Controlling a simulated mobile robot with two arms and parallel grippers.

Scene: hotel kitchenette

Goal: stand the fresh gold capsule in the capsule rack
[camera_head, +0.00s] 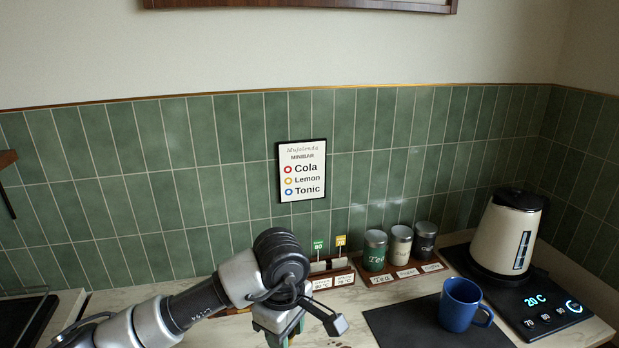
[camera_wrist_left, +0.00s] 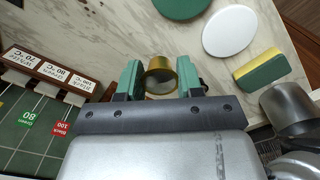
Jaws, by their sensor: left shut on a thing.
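A gold capsule (camera_wrist_left: 160,77) shows in the left wrist view between the two green fingers of my left gripper (camera_wrist_left: 161,80). The gripper is shut on it and holds it above the marble-look counter. In the head view my left gripper (camera_head: 288,338) is at the bottom edge, in front of the small labelled rack, and the capsule is hidden there. I cannot make out a capsule rack in either view. My right gripper is in neither view.
A wooden labelled rack (camera_wrist_left: 47,70) with temperature tags stands near the wall. Three canisters (camera_head: 400,246), a blue mug (camera_head: 460,304) and a kettle (camera_head: 508,232) stand to the right. A white disc (camera_wrist_left: 229,33) and a yellow-green sponge (camera_wrist_left: 262,69) lie on the counter.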

